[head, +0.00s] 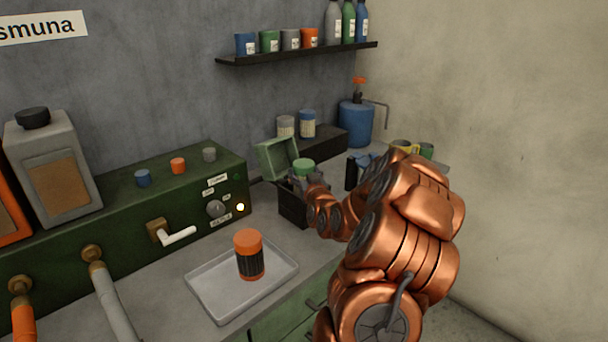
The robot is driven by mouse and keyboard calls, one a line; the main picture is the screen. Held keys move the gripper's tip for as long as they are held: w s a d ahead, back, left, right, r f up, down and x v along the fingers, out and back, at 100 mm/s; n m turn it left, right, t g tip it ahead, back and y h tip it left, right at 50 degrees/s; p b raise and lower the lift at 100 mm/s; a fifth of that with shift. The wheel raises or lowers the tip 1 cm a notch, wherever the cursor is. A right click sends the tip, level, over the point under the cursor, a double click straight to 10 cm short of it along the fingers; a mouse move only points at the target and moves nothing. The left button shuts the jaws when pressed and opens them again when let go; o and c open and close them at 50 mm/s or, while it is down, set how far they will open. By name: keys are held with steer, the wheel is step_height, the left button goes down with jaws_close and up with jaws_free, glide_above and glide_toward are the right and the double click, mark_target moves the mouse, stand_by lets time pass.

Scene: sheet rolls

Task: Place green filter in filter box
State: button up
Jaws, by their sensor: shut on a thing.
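The green filter (303,165) shows its green cap at the end of my copper arm. My gripper (302,181) is small in the view and partly hidden by my wrist; it is shut on the green filter. The filter is at the mouth of a dark box (291,211) with a raised green lid (277,158), which looks like the filter box. The filter's lower part is hidden, so I cannot tell how deep it is in the box.
An orange-capped filter (249,255) stands upright on a metal tray (211,303) at the front. A green machine (110,215) with knobs and a white-handled lever fills the left. A blue pump can (356,122) stands to the right.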

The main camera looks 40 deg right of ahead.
steer(key=shift+f+b, duration=0.3)
steer(key=o, duration=1.4)
steer(key=shift+r, duration=0.1)
